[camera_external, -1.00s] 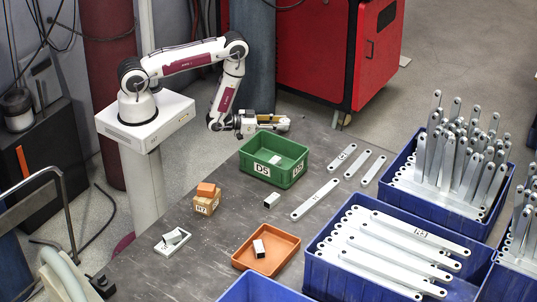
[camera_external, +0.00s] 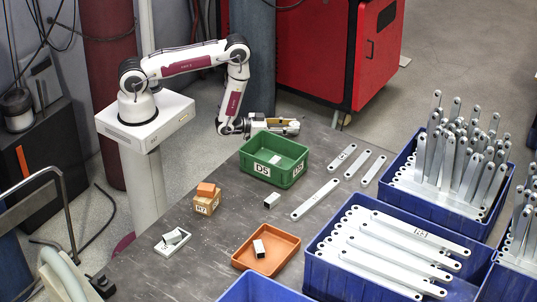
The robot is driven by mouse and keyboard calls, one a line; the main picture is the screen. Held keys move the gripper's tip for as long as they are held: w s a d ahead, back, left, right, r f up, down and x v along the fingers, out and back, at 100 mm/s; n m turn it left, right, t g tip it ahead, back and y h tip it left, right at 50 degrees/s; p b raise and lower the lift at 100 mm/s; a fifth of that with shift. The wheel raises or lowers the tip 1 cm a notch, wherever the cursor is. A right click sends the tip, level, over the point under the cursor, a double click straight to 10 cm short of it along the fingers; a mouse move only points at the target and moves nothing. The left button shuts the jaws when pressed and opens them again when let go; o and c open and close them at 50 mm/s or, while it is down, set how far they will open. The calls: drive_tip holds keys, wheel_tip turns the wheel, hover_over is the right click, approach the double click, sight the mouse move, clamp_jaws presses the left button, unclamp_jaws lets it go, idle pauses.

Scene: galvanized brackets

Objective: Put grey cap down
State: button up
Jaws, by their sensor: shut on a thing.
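My gripper (camera_external: 291,127) points to the right, level, above the back edge of the table just behind the green bin. Another small white-and-dark block (camera_external: 272,200) lies on the table in front of the bin.
An orange tray (camera_external: 284,262) holds a small block (camera_external: 259,249). A wooden block (camera_external: 206,205) carries an orange piece (camera_external: 206,189). A white tray (camera_external: 167,251) holds a grey piece (camera_external: 173,238). Flat metal brackets (camera_external: 315,200) lie right; blue crates (camera_external: 460,222) hold more.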

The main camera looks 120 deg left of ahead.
drive_tip(key=shift+w+f, duration=0.15)
drive_tip(key=shift+f, duration=0.05)
idle(0.4)
drive_tip(key=o, duration=1.2)
drive_tip(key=shift+d, duration=0.15)
drive_tip(key=shift+v, duration=3.85)
drive_tip(key=shift+o, duration=0.3)
drive_tip(key=shift+w+r, duration=0.1)
drive_tip(key=shift+r, duration=0.05)
